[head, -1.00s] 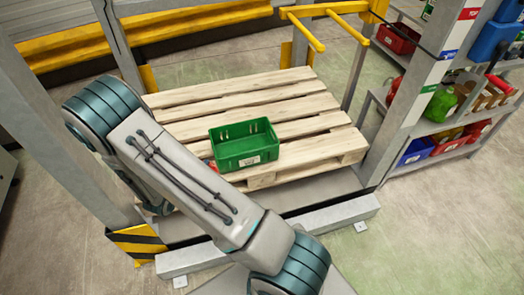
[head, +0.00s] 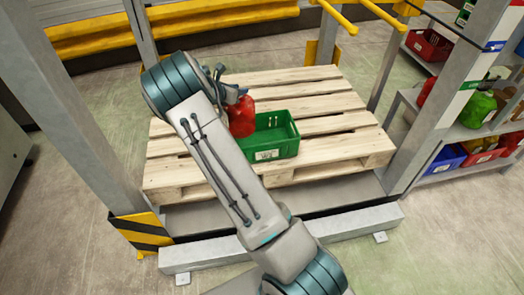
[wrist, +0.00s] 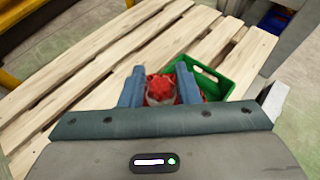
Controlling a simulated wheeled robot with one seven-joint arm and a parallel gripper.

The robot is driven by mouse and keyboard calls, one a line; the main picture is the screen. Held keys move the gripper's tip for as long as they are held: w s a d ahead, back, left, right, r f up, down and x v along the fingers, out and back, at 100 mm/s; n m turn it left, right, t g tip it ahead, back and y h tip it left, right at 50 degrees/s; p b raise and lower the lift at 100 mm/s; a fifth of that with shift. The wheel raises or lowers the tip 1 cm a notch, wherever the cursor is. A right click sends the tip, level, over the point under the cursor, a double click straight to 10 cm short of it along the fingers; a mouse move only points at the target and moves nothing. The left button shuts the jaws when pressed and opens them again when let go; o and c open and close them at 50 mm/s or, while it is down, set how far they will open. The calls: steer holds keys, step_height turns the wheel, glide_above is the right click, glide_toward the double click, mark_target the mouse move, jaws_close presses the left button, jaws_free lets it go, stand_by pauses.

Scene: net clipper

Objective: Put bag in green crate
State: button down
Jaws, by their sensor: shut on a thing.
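The red bag (head: 241,117) hangs from my gripper (head: 232,92) at the left end of the green crate (head: 272,145). In the wrist view, the bag's bunched top (wrist: 160,88) sits between the two fingers of my gripper (wrist: 160,85), which is shut on it. The green crate stands on the wooden pallet and shows in the wrist view (wrist: 215,82) to the right of the bag. The bag overlaps the crate's left side in the head view. I cannot tell whether its bottom is above or inside the crate.
The wooden pallet (head: 330,103) has bare slats around the crate. A grey post (head: 440,100) stands at its right and yellow bars (head: 335,15) behind it. Shelves (head: 470,150) at the right hold several coloured bins and bags.

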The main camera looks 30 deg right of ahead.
steer(key=w+d+r, duration=0.1)
steer(key=w+d+r+b, duration=0.1)
steer(key=w+d, duration=0.1)
steer(key=shift+d, duration=0.3)
steer(key=shift+t, duration=0.3)
step_height(320, 180, down, 17)
steer(key=b, duration=0.2)
steer(key=shift+f+b, duration=0.2)
steer(key=shift+b, duration=0.15)
steer(key=shift+f, duration=0.1)
steer(key=c, duration=1.1)
jaws_free()
steer(key=shift+f, duration=0.1)
